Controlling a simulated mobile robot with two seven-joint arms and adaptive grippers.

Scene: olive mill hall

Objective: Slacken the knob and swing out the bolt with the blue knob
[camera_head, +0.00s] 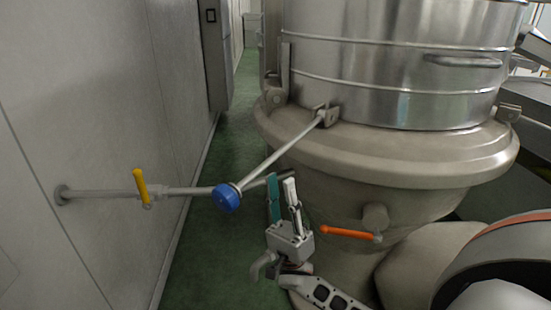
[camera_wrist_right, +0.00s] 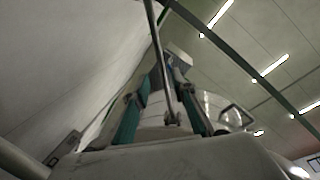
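The bolt (camera_head: 280,152) is a grey rod, swung out from a bracket (camera_head: 331,116) on the vessel's rim and slanting down left to its blue knob (camera_head: 228,198). The knob hangs clear of the vessel, over the floor. My right gripper (camera_head: 282,180) points up just below the rod, right of the knob. Its teal-padded fingers are apart with nothing between them. In the right wrist view the rod (camera_wrist_right: 159,50) rises beyond the gap between the fingers (camera_wrist_right: 160,105); I cannot tell whether they touch. My left gripper is not in view.
A steel drum (camera_head: 400,60) stands on the wide beige vessel (camera_head: 400,155). An orange valve handle (camera_head: 345,233) is right of my gripper. A wall pipe (camera_head: 100,193) with a yellow handle (camera_head: 141,186) reaches in from the left. Green floor (camera_head: 232,140) lies open between wall and vessel.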

